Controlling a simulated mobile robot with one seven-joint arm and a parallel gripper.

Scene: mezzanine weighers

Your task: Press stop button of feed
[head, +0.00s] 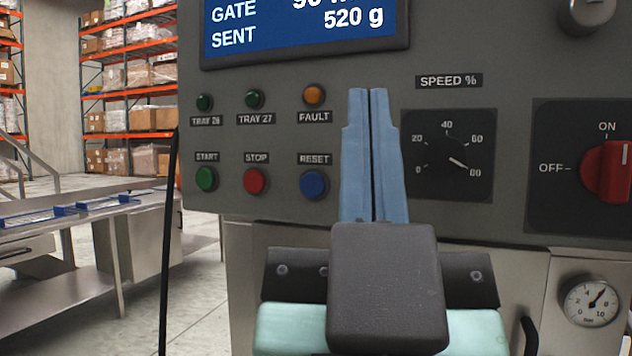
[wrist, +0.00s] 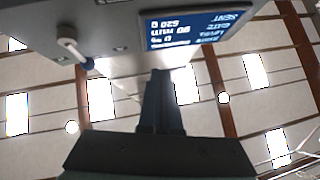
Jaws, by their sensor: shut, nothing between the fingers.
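A grey control panel (head: 300,220) fills the middle and right of the head view. The red STOP button (head: 255,181) sits in its lower row, between the green START button (head: 206,179) and the blue RESET button (head: 314,184). My gripper (head: 367,92) points up in front of the panel, right of the RESET button, its two blue fingers together and empty. The fingers cover panel between the FAULT lamp and the speed dial. In the wrist view the shut fingers (wrist: 162,74) show dark, below the upside-down display (wrist: 195,28). None of the buttons shows in the wrist view.
The FAULT lamp (head: 314,95), speed dial (head: 447,156) and red ON/OFF switch (head: 610,172) are on the same panel. A pressure gauge (head: 591,300) is at lower right. A steel table (head: 60,225) stands left, with racks behind.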

